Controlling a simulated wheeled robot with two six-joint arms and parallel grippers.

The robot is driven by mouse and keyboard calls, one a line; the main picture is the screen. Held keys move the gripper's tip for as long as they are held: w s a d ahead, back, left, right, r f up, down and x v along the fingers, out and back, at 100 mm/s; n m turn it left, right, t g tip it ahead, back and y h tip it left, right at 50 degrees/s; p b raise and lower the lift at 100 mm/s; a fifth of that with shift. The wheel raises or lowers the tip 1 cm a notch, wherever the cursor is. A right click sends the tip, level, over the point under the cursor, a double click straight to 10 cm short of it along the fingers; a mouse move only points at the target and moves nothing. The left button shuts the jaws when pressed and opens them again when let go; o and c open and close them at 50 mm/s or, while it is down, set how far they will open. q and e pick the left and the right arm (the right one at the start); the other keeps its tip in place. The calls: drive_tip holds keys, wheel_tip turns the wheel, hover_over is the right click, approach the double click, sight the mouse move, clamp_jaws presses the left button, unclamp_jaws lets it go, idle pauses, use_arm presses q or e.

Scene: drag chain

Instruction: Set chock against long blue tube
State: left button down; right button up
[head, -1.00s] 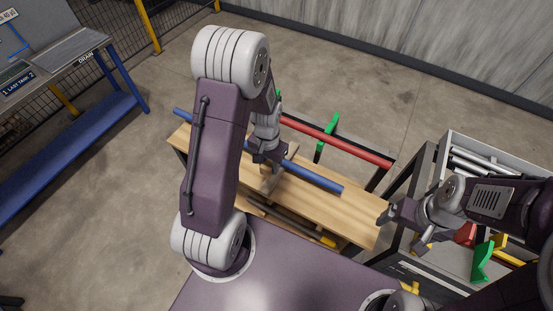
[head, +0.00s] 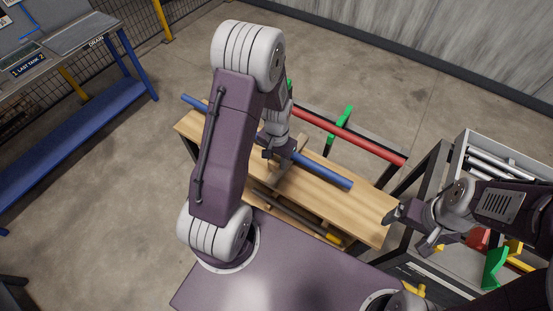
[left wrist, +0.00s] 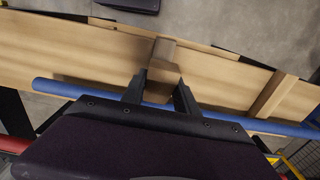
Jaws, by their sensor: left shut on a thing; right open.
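The long blue tube (head: 322,173) lies along the wooden bench top (head: 350,212) and runs behind my left arm. It also crosses the left wrist view (left wrist: 62,88). My left gripper (head: 278,146) is over the bench at the tube, shut on a wooden chock (left wrist: 164,62). The chock sits between its fingers (left wrist: 160,92) and reaches across the bench on the near side of the tube. Whether it touches the tube is hidden. A second wooden piece (left wrist: 272,95) lies across the bench in the wrist view. My right gripper (head: 412,226) is open and empty, right of the bench.
A red tube (head: 350,138) lies on a rack behind the bench, with a green piece (head: 340,122) by it. A blue workbench (head: 90,130) is at the far left.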

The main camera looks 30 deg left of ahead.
sight(278, 165)
use_arm(q)
drive_tip(key=shift+w+f+b, duration=0.2)
drive_tip(key=shift+f+b, duration=0.45)
drive_tip(key=shift+f, duration=0.35)
drive_tip(key=shift+w+f+b, duration=0.15)
drive_tip(key=shift+f+b, duration=0.5)
drive_tip(key=shift+f, duration=0.35)
drive_tip(key=shift+w+f+b, duration=0.35)
drive_tip(key=shift+w+f, duration=0.3)
drive_tip(key=shift+w, duration=0.25)
drive_tip(key=c, duration=0.9)
unclamp_jaws()
drive_tip(key=shift+o, duration=0.2)
wheel_tip(278, 165, up, 9)
drive_tip(key=shift+r, duration=0.1)
